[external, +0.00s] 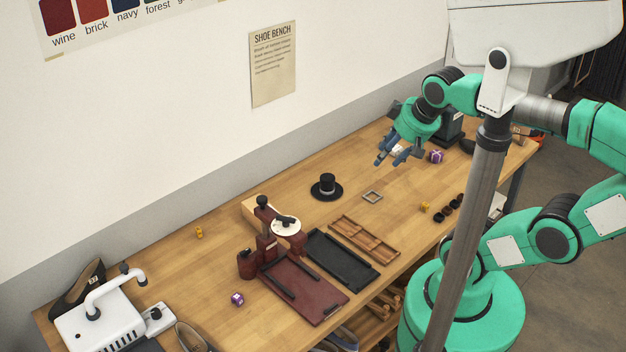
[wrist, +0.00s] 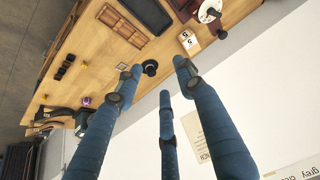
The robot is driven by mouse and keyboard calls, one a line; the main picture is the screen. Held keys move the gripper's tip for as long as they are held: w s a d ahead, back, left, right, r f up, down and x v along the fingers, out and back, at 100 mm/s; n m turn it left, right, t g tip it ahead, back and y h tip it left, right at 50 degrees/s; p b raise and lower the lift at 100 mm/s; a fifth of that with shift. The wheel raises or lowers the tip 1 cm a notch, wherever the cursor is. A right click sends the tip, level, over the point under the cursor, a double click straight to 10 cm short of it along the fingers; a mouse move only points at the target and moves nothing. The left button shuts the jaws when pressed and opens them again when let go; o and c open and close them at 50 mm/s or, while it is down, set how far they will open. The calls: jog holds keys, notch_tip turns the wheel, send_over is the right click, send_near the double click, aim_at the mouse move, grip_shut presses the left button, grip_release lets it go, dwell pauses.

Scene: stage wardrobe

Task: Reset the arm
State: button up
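My arm reaches over the far right part of the wooden bench (external: 215,215). My gripper (external: 391,160) hangs above the bench top, pointing down and to the left, apart from the objects below. In the wrist view its three blue fingers (wrist: 158,80) are spread, with nothing between them. A small black top hat (external: 327,187) on a round base stands on the bench, left of my gripper. It also shows in the wrist view (wrist: 150,67), between and beyond the fingertips.
A dark red press-like device (external: 305,290), a black tray (external: 338,258) and a divided wooden tray (external: 364,238) occupy the bench's middle. A small square frame (external: 372,197) and purple box (external: 436,156) lie nearby. A white sewing-machine-like device (external: 100,318) stands left. The wall runs behind.

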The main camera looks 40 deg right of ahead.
notch_tip(320, 180, down, 8)
jog(key=b, duration=0.7)
jog(key=shift+w, duration=0.15)
dwell(2.9)
